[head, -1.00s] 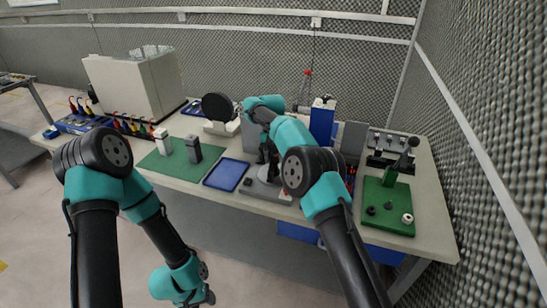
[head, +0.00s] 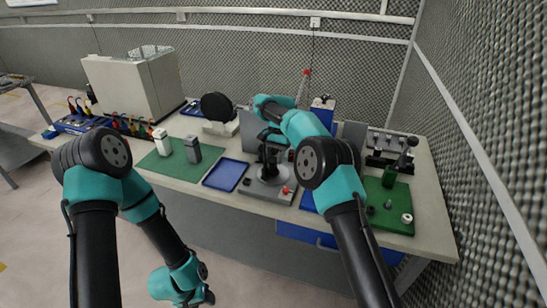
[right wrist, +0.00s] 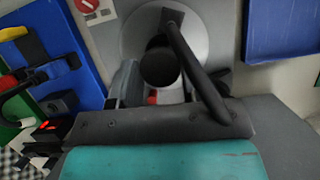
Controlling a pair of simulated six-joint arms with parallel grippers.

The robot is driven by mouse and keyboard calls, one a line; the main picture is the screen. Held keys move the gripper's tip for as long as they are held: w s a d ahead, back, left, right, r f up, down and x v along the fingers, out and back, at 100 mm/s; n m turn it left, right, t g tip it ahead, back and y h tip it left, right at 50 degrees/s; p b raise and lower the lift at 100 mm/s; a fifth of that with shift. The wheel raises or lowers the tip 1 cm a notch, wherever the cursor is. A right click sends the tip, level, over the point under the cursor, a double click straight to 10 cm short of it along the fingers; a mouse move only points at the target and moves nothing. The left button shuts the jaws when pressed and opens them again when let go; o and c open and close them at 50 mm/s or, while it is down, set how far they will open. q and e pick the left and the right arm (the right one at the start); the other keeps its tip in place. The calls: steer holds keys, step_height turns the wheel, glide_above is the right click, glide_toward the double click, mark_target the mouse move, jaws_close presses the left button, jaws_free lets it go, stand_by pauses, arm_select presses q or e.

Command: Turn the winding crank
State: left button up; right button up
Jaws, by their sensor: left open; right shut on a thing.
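The winding crank's unit is a grey base (head: 257,190) with a dark upright part (head: 268,160) on it, near the table's front edge in the head view. My right gripper (head: 270,137) is at the top of this part, shut on the crank, though the grip itself is hard to make out. In the right wrist view a pale round disc (right wrist: 133,35) lies beyond the gripper, with a dark round part (right wrist: 160,68) over it and a dark slanted bar (right wrist: 200,75) beside that. My left gripper (head: 206,297) hangs low in front of the table, empty and open.
A blue tray (head: 226,174) lies left of the unit. A green mat (head: 150,164) holds a white and a grey block. A green board (head: 391,222) with small round parts is at the right. A round black disc on a stand (head: 217,107) is behind. The foam wall closes the right side.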

steer(key=shift+s+d+m+t+y, duration=0.1)
steer(key=shift+m+t+y, duration=0.3)
steer(key=shift+m, duration=1.05)
steer(key=shift+d+m+t+y, duration=0.1)
steer(key=shift+m+t+y, duration=0.3)
steer(key=shift+m, duration=1.05)
steer(key=shift+s+m+t+y, duration=0.1)
steer(key=shift+m+t+y, duration=0.3)
steer(key=shift+m, duration=1.05)
steer(key=shift+s+m+t+y, duration=0.15)
steer(key=shift+m+t, duration=0.35)
steer(key=shift+m, duration=0.95)
steer(key=shift+m+t, duration=0.55)
steer(key=shift+m, duration=0.85)
steer(key=shift+m+t, duration=0.55)
steer(key=shift+m, duration=0.85)
steer(key=shift+s+a+m+t+h, duration=0.1)
steer(key=shift+m+t+h, duration=0.3)
steer(key=shift+m, duration=0.8)
steer(key=shift+s+m+t+h, duration=0.1)
steer(key=shift+m+t+h, duration=0.25)
steer(key=shift+m, duration=0.85)
steer(key=shift+w+m, duration=0.1)
steer(key=shift+m, duration=0.3)
steer(key=o, duration=0.9)
